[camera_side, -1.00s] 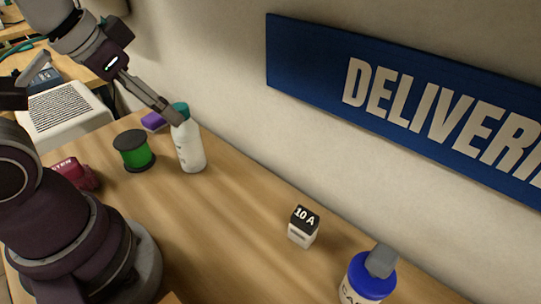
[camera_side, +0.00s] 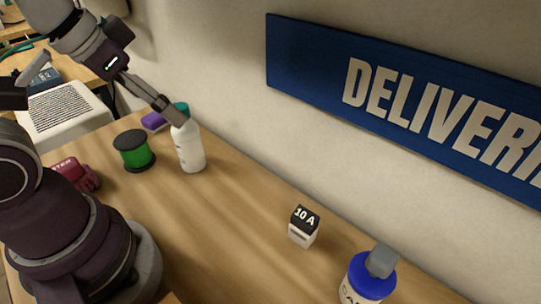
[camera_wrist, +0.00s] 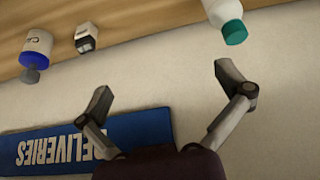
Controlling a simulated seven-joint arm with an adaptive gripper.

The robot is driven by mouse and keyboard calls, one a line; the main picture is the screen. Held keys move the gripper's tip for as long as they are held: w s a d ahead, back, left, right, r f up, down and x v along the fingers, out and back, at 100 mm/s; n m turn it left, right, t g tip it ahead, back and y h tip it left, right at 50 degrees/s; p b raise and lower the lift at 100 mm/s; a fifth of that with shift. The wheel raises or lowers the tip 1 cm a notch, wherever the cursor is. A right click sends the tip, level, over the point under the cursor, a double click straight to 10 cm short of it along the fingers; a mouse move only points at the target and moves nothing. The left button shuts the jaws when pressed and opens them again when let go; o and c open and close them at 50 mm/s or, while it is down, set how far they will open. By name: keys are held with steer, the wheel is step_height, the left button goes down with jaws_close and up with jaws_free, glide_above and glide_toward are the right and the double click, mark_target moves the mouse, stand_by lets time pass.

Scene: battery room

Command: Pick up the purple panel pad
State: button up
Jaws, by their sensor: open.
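The purple panel pad (camera_side: 153,121) lies at the far end of the wooden table, behind the green spool and the white bottle in the side view. It does not show in the wrist view. My gripper (camera_side: 170,112) is in the air near the teal cap of the white bottle. In the wrist view my gripper (camera_wrist: 165,85) has its two fingers spread wide, with only the wall between them. Nothing is held.
The white bottle (camera_side: 190,148) stands close to the pad, with the green spool (camera_side: 134,150) beside it. A dark red object (camera_side: 77,174), a 10 A box (camera_side: 304,226) and a blue-lidded container (camera_side: 368,281) are also on the table (camera_side: 220,215). A wall runs along the back.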

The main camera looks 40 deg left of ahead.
steer(key=n+g+y, duration=0.6)
steer(key=n, duration=1.2)
glide_above(154, 115)
steer(key=d, duration=0.5)
step_height(154, 115, down, 11)
steer(key=x, duration=1)
steer(key=shift+w+d+f, duration=0.1)
steer(key=shift+f, duration=0.15)
steer(key=c, duration=1.2)
steer(key=shift+r, duration=0.1)
